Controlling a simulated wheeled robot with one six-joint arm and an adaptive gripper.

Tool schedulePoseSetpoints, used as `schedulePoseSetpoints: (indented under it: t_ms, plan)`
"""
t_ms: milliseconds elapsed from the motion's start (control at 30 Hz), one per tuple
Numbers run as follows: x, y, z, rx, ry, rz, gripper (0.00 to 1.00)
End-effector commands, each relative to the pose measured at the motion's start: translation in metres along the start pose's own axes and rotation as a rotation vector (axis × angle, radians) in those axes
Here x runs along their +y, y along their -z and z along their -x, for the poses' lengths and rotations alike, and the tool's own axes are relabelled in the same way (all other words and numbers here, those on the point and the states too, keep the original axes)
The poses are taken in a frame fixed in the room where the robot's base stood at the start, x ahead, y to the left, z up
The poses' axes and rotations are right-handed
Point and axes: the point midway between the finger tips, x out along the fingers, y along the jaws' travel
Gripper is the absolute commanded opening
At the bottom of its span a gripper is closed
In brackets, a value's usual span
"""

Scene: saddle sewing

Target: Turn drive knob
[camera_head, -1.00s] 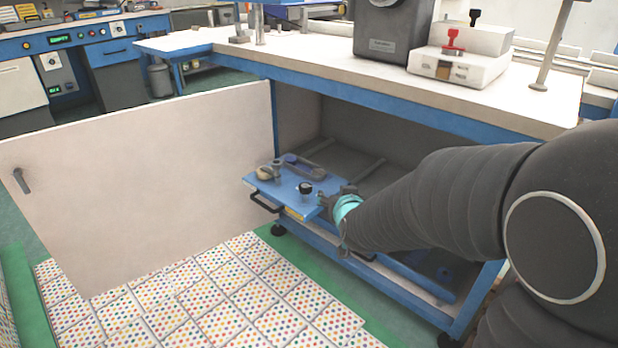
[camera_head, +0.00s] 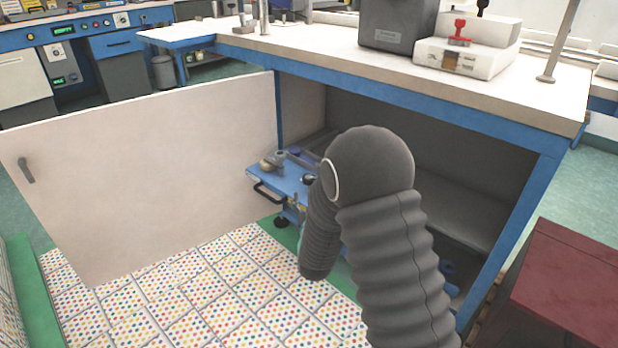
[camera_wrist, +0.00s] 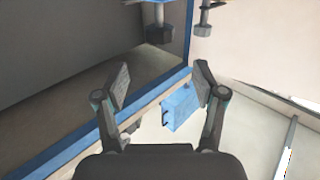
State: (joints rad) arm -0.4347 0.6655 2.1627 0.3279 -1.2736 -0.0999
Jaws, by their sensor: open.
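A blue sliding plate (camera_head: 290,186) juts from the open cabinet under the bench. A small round dark knob (camera_head: 309,179) stands on it, partly covered by my arm; I cannot tell whether it is the drive knob. In the wrist view, two dark knob-like parts show at the top, one at the left (camera_wrist: 158,33) and one at the right (camera_wrist: 202,28), beyond my fingertips. My gripper (camera_wrist: 160,86) is open and empty, with a blue block (camera_wrist: 180,108) visible in the gap between its fingers. My arm hides the gripper in the head view.
The white cabinet door (camera_head: 140,170) stands open at the left. The blue bench frame (camera_head: 420,115) edges the cabinet opening. A black handle (camera_head: 266,193) is on the plate's front. A dark red box (camera_head: 565,285) stands at the right. The dotted floor tiles (camera_head: 200,290) are clear.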

Motion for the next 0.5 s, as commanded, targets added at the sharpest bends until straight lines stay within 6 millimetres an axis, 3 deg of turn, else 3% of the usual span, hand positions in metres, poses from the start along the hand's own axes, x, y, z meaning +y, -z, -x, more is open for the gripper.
schedulePoseSetpoints:
  t_ms: [300,500]
  plan:
    - [0.000,0.001,-0.061,0.001,-0.001,-0.001,0.70]
    - [0.000,0.000,-0.090,0.000,0.001,0.000,0.70]
